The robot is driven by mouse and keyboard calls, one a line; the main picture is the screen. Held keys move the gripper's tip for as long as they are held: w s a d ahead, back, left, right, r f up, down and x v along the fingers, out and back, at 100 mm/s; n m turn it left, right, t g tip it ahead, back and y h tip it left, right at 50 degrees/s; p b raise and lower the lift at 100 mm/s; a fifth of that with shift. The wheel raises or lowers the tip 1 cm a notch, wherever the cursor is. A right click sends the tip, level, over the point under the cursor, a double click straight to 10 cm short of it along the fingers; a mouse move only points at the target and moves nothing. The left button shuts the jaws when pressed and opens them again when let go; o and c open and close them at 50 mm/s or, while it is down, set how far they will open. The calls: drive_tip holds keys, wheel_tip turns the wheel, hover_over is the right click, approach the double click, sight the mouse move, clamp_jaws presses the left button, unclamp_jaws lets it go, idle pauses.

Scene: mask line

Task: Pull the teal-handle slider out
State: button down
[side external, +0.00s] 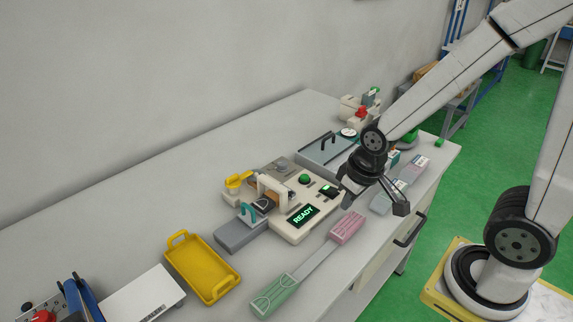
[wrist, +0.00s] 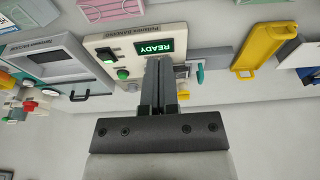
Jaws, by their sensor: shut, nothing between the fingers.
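The slider is a grey slab (side external: 240,236) at the left side of the cream machine (side external: 288,228) in the side view. Its teal handle (side external: 247,212) stands up as a small loop close to the machine. In the wrist view the teal handle (wrist: 200,74) is right of my fingers, beside the grey slab (wrist: 219,55). My gripper (side external: 346,202) hangs above the right side of the machine, apart from the handle. In the wrist view my gripper (wrist: 165,60) is shut and empty, its fingers covering part of the machine.
The machine has a READY display (side external: 303,216), a green button (side external: 304,179) and a white arch (side external: 273,188). A yellow tray (side external: 202,268) lies left of the slider. Green (side external: 274,297) and pink (side external: 347,228) packs lie in front. A grey lidded unit (side external: 325,148) stands behind.

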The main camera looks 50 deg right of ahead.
drive_tip(key=c, duration=0.8)
unclamp_jaws()
drive_tip(key=shift+o, duration=0.8)
drive_tip(key=shift+w, duration=0.3)
drive_tip(key=w+a+f+g+y, duration=0.1)
drive_tip(key=w+a, duration=0.2)
drive_tip(key=w, duration=0.8)
drive_tip(key=w+a+f+g+y, duration=0.1)
drive_tip(key=w+a, duration=0.2)
drive_tip(key=w, duration=0.8)
drive_tip(key=shift+w+a+g, duration=0.3)
drive_tip(key=shift+a, duration=0.1)
drive_tip(key=shift+a+f, duration=0.25)
drive_tip(key=shift+f, duration=1)
drive_tip(key=shift+a+f, duration=0.2)
drive_tip(key=shift+f, duration=1.1)
drive_tip(key=shift+a+f, duration=0.25)
drive_tip(key=shift+f, duration=1)
clamp_jaws()
